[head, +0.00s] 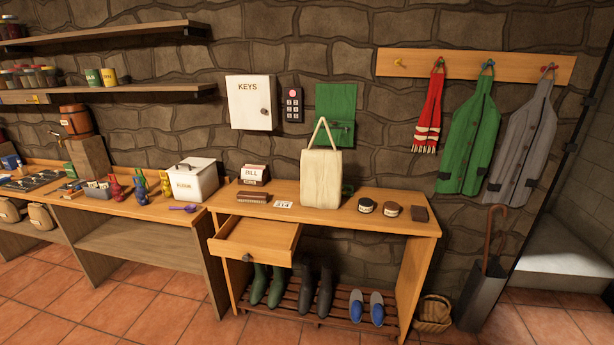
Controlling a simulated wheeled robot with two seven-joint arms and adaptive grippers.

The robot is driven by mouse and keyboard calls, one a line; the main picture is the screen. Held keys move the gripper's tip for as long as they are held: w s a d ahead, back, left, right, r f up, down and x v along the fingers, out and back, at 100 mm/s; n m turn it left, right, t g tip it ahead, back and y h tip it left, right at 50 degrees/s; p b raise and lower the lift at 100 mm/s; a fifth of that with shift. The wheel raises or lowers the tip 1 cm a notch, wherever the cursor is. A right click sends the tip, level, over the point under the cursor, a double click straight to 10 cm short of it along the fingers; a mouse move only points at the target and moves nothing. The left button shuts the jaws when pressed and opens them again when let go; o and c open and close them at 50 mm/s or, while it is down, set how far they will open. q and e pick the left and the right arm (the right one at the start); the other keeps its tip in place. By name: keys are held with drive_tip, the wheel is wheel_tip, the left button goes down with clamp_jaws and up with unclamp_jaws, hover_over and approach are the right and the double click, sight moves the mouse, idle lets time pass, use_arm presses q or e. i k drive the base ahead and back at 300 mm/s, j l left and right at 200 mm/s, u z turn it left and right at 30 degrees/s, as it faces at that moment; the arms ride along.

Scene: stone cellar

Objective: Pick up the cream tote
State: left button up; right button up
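The cream tote (321,178) stands upright on the wooden table (390,222) near the wall. Its handle loop points up, in front of a green panel (336,108) on the wall. Neither of my grippers is in the head view, and nothing touches the tote from my side.
The table's drawer (254,241) stands pulled out at the left front. A brush (254,197) and a card (283,204) lie left of the tote; round tins (366,205) sit right. Boots (268,285) and slippers (367,307) stand on the rack below. Floor in front is clear.

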sight(321, 170)
drive_tip(key=i+u, duration=0.3)
drive_tip(key=i, duration=0.3)
drive_tip(key=i+l+u, duration=0.25)
drive_tip(key=i, duration=0.3)
